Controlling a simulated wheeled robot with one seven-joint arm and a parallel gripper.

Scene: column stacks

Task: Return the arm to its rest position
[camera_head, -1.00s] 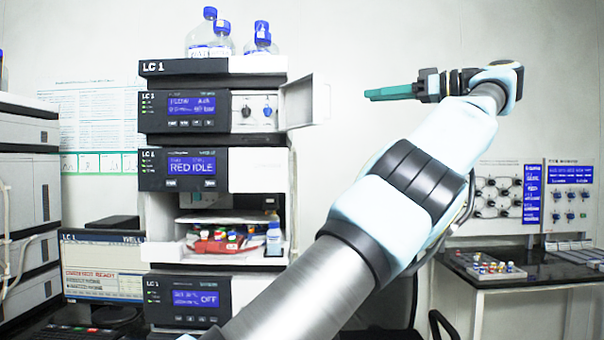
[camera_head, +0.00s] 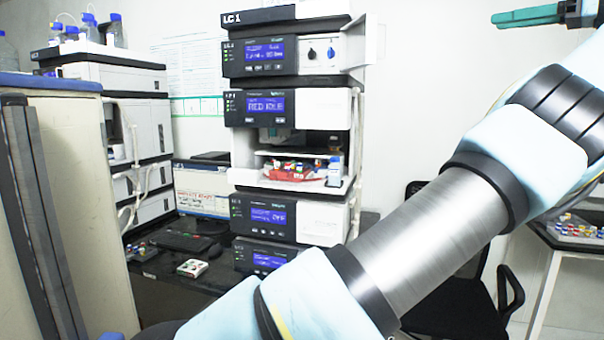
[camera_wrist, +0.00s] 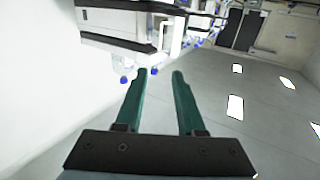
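My gripper (camera_head: 528,16) is at the top right edge of the head view, with its green fingers pointing left; the arm runs up to it from the bottom centre and is partly cut off by the right edge. In the wrist view my gripper (camera_wrist: 158,74) has its two green fingers apart with nothing between them. It is held high in the air, to the right of the LC 1 stack (camera_head: 274,107), and touches nothing that I can see.
The LC 1 stack has an open small door (camera_head: 371,42) and an open bay with a red tray (camera_head: 296,173). A cream cabinet (camera_head: 85,190) is close at the left. A black chair (camera_head: 455,300) stands behind my arm. The wrist view appears upside down, with ceiling lights (camera_wrist: 235,107).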

